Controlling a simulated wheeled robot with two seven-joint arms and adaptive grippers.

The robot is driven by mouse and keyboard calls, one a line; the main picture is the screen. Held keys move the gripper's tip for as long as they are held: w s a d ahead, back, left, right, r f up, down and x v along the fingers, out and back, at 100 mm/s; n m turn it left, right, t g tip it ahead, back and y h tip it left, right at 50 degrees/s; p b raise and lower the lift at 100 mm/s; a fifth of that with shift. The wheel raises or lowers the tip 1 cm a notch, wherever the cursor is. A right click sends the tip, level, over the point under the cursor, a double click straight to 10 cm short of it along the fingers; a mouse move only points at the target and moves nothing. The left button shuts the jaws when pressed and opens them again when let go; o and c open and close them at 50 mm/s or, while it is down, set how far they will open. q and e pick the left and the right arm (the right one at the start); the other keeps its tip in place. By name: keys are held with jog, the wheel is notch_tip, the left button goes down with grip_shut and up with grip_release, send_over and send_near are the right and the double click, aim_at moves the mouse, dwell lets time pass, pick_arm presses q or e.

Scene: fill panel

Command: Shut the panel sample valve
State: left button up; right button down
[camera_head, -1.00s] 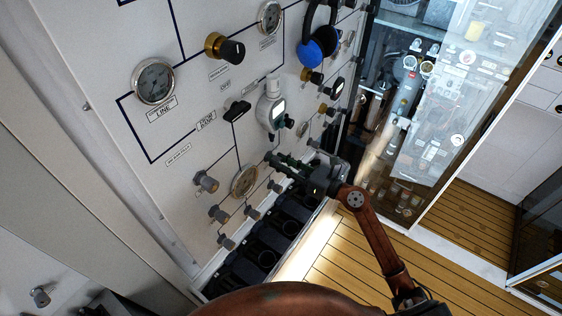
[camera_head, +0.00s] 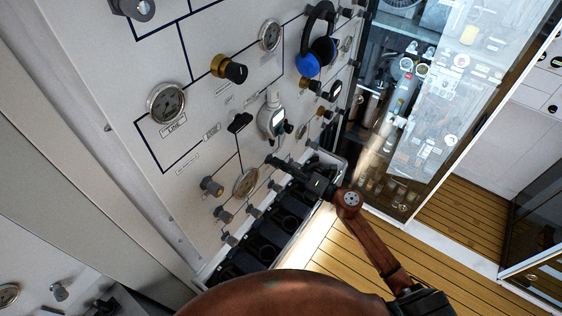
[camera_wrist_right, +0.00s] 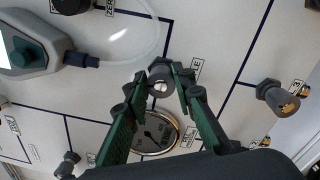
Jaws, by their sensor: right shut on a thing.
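The sample valve is a small dark grey knob (camera_wrist_right: 161,79) with a metal screw at its centre, beside a partly hidden label ending in "LE" (camera_wrist_right: 196,69). My right gripper (camera_wrist_right: 160,86) has its green fingers on either side of this knob and is shut on it. In the head view my right gripper (camera_head: 280,165) reaches the lower part of the panel (camera_head: 150,50) from the right, and its fingers hide the knob there. The knob's turn angle is hard to tell. My left gripper is not in view.
A round gauge (camera_wrist_right: 156,134) sits just below the fingers, and a grey knob (camera_wrist_right: 278,96) to the right. A grey handheld meter with a clear hose (camera_wrist_right: 30,45) is at upper left. Black bottles in a rack (camera_head: 262,238) stand below the panel.

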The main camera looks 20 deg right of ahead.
jog(key=shift+m+p, duration=0.6)
jog(key=shift+m, duration=0.5)
jog(key=c, duration=1.6)
grip_release()
jog(key=v, duration=1.2)
jog(key=shift+s+f, duration=0.1)
jog(key=shift+f, duration=0.05)
